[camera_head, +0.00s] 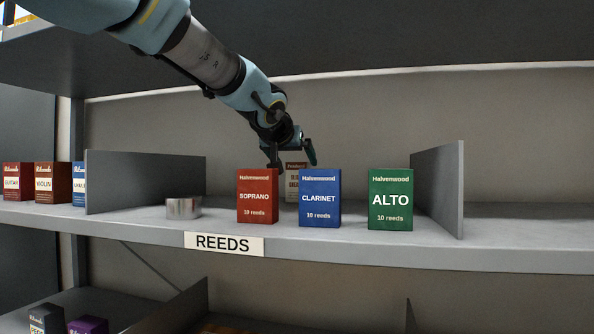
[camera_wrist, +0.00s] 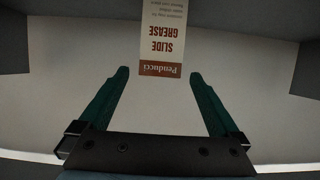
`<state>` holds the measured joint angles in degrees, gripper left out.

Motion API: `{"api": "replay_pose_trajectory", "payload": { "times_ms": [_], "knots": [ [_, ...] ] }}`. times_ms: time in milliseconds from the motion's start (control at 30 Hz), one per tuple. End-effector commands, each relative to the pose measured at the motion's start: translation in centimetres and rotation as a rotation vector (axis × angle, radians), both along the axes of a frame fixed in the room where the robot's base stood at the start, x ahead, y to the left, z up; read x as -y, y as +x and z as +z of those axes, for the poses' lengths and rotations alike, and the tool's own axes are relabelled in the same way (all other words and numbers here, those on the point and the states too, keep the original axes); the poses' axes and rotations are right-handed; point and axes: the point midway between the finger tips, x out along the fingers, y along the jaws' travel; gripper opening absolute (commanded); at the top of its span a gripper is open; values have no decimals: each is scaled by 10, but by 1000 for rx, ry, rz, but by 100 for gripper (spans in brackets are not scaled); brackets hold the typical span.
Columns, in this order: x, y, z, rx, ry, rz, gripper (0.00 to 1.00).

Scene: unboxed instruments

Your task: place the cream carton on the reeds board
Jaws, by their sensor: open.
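The cream carton (camera_head: 292,190) stands on the reeds board (camera_head: 400,241), behind the front row and partly hidden by the red soprano box and the blue clarinet box. In the wrist view the cream carton (camera_wrist: 162,45) shows a brown band reading Penducci and the words slide grease. My gripper (camera_head: 292,160) reaches over the row from above, close to the carton's top. In the wrist view my gripper (camera_wrist: 160,75) is open, its two teal fingers apart on either side of the carton's near end, with gaps on both sides.
Soprano (camera_head: 257,196), clarinet (camera_head: 319,198) and alto (camera_head: 391,199) boxes stand along the front. A round metal tin (camera_head: 183,208) is at left. Grey dividers (camera_head: 145,182) and (camera_head: 438,188) bound the section; a shelf (camera_head: 420,35) hangs above. Space between alto and the right divider is clear.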

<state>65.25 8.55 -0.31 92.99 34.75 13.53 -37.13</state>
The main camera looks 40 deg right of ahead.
Motion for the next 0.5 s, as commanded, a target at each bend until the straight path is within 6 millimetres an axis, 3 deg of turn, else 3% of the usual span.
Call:
{"api": "replay_pose_trajectory", "payload": {
  "times_ms": [200,500],
  "knots": [
    [-22,-14,9,-1,-2,1,98],
    [-25,-16,12,0,0,0,98]
  ]
}}
